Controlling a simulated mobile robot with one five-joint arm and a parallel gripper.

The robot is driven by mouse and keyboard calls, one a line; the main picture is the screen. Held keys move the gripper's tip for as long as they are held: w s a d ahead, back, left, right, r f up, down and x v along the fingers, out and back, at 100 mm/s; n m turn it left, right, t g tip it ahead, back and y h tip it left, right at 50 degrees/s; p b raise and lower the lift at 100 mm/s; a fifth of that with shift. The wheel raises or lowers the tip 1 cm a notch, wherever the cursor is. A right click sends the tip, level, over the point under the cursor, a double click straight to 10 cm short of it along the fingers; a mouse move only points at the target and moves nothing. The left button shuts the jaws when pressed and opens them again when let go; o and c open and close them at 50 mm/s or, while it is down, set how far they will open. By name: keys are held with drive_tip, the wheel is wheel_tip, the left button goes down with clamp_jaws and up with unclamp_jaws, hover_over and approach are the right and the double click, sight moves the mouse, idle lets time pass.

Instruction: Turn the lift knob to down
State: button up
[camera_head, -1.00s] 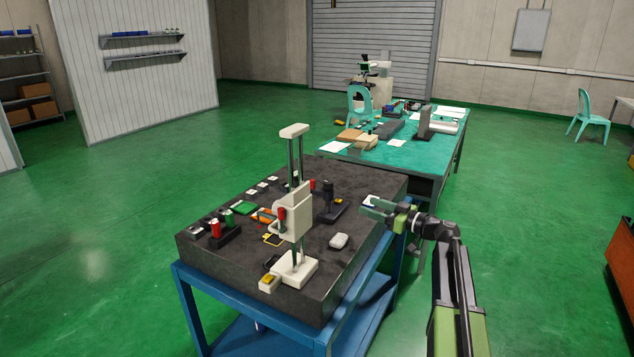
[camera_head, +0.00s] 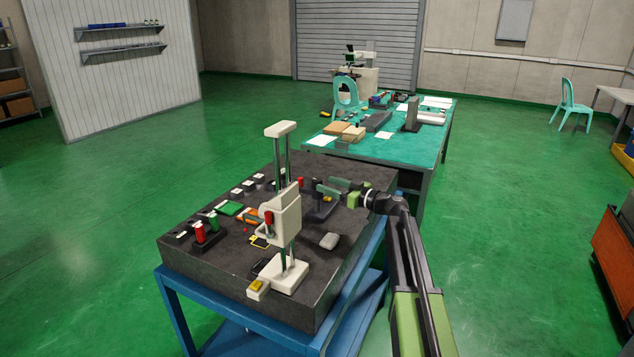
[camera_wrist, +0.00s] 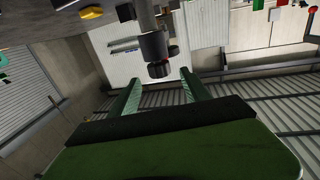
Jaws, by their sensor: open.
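A cream lift stand (camera_head: 286,215) with a tall twin-post column stands near the front of the dark bench top. A small cream block with a yellow top (camera_head: 258,288) sits at its foot; I cannot tell whether this is the lift knob. My gripper (camera_head: 330,188) is open and empty above the bench, right of the stand's column and over a small dark device (camera_head: 318,208), which it partly hides. In the wrist view, my gripper (camera_wrist: 160,88) has both green fingers apart, with a dark cylindrical part (camera_wrist: 156,45) beyond them. No down mark is readable.
A teal table (camera_head: 400,146) stands behind. The green floor at left is clear.

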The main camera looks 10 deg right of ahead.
sight(317, 179)
drive_tip(key=x, duration=0.5)
drive_tip(key=shift+w+a, duration=0.2)
drive_tip(key=shift+c, duration=0.5)
